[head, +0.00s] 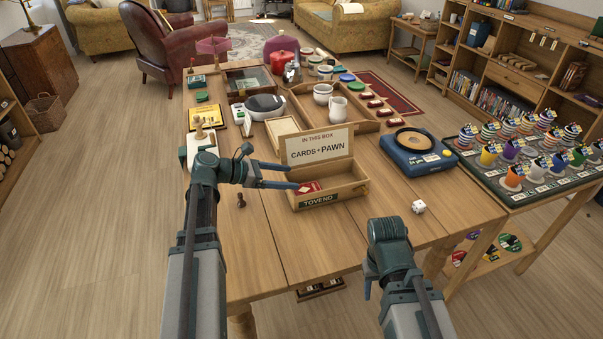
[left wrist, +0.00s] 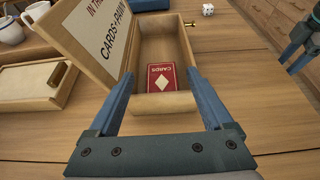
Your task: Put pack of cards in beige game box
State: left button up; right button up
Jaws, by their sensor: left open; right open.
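The beige game box (head: 345,190) stands on the table with its lid (head: 318,145) raised; the lid reads "IN THIS BOX CARDS + PAWN". The red pack of cards (head: 307,187) lies inside the box at its left end. In the left wrist view the pack (left wrist: 161,77) lies flat on the box floor against the near end wall. My left gripper (head: 293,177) is open, its fingers at the left end of the box; in the left wrist view its fingertips (left wrist: 160,73) are on either side of the pack, with a gap. My right gripper (head: 374,280) is open, low at the table's front.
A dark pawn (head: 241,200) stands on the table left of the box. A white die (head: 418,206) lies to the right, near a blue record player (head: 418,150). Trays, mugs and games crowd the table behind. The front table strip is mostly clear.

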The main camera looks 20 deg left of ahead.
pick_arm(q)
jog(key=shift+p+v, duration=0.4)
jog(key=shift+v, duration=1.35)
